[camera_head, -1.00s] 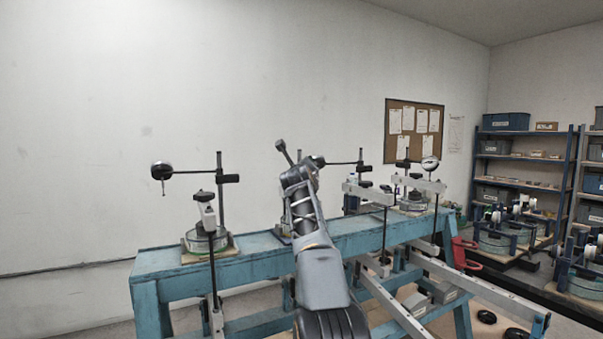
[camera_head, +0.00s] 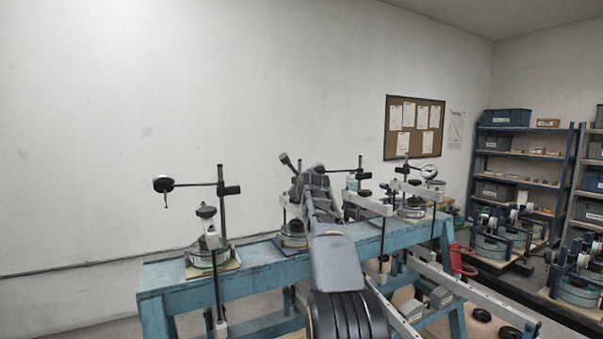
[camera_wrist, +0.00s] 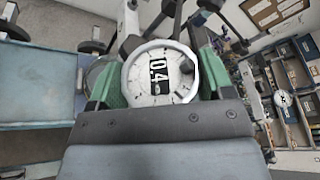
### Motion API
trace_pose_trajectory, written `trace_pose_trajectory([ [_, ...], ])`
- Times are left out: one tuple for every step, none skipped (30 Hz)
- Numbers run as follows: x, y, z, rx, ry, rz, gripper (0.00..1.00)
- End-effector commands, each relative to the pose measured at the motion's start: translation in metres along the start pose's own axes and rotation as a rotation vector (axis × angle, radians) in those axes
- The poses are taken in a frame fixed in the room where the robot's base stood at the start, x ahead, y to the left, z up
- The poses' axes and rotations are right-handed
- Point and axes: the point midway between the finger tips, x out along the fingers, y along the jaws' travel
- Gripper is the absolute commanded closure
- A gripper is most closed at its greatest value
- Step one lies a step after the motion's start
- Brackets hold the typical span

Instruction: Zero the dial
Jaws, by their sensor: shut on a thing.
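A round white dial (camera_wrist: 160,72) with a pale rim faces the wrist camera. Its face carries a black label that seems to read 0.4, turned sideways, and a dark round spot at its right. My gripper (camera_wrist: 158,85) has a green-padded finger on each side of the dial and is shut on its rim. The needle is too unclear to read. In the head view my gripper (camera_head: 312,180) is at the middle stand above the bench and hides most of this dial.
A blue bench (camera_head: 260,283) runs below. Another dial gauge (camera_head: 163,184) hangs from a stand at left, and one (camera_head: 429,171) stands at right. Posts and arms crowd the middle stand. Shelves (camera_head: 505,150) are at far right. The back wall is bare on the left.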

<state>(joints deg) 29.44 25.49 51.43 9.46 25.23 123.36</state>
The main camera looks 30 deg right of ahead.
Motion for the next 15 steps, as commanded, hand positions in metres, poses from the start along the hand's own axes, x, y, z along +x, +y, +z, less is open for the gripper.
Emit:
trace_pose_trajectory([
  [-0.0011,-0.0056,0.0032,-0.006,0.005,0.030,0.50],
  [-0.0011,-0.0053,0.0030,-0.012,0.004,0.045,0.50],
  [-0.0009,-0.0047,0.0025,-0.018,0.003,0.064,0.50],
  [-0.0009,-0.0040,0.0019,-0.023,0.003,0.076,0.50],
  [-0.0008,-0.0034,0.0015,-0.027,0.001,0.086,0.50],
  [-0.0007,-0.0027,0.0010,-0.031,-0.001,0.096,0.50],
  [-0.0006,-0.0021,0.0007,-0.033,-0.002,0.102,0.50],
  [-0.0006,-0.0014,0.0005,-0.036,-0.003,0.107,0.50],
  [-0.0005,-0.0006,0.0003,-0.037,-0.004,0.111,0.50],
  [-0.0005,-0.0001,0.0001,-0.038,-0.005,0.113,0.50],
  [-0.0004,0.0004,0.0001,-0.038,-0.005,0.113,0.50],
  [-0.0003,0.0008,0.0000,-0.038,-0.006,0.114,0.50],
  [-0.0003,0.0010,0.0001,-0.038,-0.006,0.113,0.50],
  [-0.0003,0.0011,0.0002,-0.039,-0.006,0.113,0.50],
  [-0.0003,0.0012,0.0003,-0.039,-0.006,0.113,0.50],
])
